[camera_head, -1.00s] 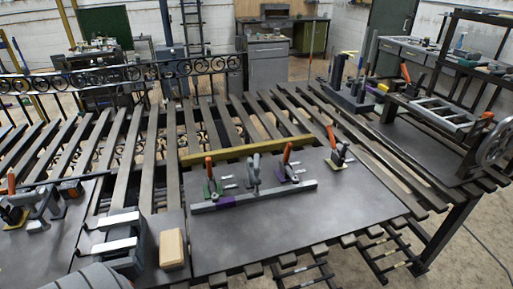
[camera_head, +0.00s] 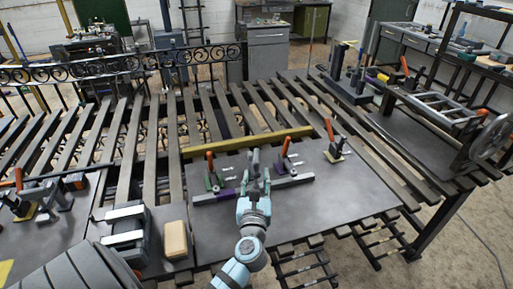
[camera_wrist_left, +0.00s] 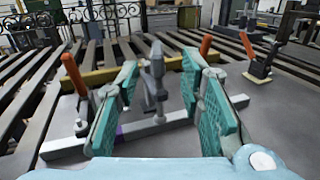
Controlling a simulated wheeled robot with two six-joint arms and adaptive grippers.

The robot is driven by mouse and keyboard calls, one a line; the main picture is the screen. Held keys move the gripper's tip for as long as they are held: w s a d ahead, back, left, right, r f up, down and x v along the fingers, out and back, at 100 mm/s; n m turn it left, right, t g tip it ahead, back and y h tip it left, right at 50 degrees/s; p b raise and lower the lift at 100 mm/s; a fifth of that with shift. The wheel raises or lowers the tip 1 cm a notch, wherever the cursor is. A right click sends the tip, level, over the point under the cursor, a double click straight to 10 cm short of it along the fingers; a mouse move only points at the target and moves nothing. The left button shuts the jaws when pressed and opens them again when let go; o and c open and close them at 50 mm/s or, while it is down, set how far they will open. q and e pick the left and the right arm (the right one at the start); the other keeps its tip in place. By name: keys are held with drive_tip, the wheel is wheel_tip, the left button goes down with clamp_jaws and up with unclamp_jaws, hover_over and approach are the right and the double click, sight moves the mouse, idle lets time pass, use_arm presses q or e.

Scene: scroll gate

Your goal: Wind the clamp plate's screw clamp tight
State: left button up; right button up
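The clamp plate (camera_head: 345,196) is a dark grey sheet on the slatted table, with a light metal bar (camera_head: 292,182) lying across it. A grey screw clamp (camera_wrist_left: 157,72) stands upright at the middle of the bar. My left gripper (camera_head: 256,167) reaches over the plate from the near side. In the left wrist view its teal-padded fingers (camera_wrist_left: 160,72) are apart, with the screw clamp showing in the gap between them. I cannot tell whether either finger touches it. In the head view the gripper largely hides the screw clamp. My right gripper is not in view.
Orange-handled toggle clamps stand left (camera_head: 211,172) and right (camera_head: 286,156) of the screw clamp, close to the fingers. Another (camera_head: 334,143) stands farther right. A yellow bar (camera_head: 230,145) lies behind. A tan block (camera_head: 176,240) sits at near left. The plate's right front is clear.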

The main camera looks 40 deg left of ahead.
sight(256, 148)
use_arm(q)
drive_tip(key=shift+n, duration=0.3)
drive_tip(key=x, duration=0.4)
drive_tip(key=b+x, duration=0.1)
drive_tip(key=x, duration=0.9)
drive_tip(key=shift+a+f, duration=0.25)
clamp_jaws()
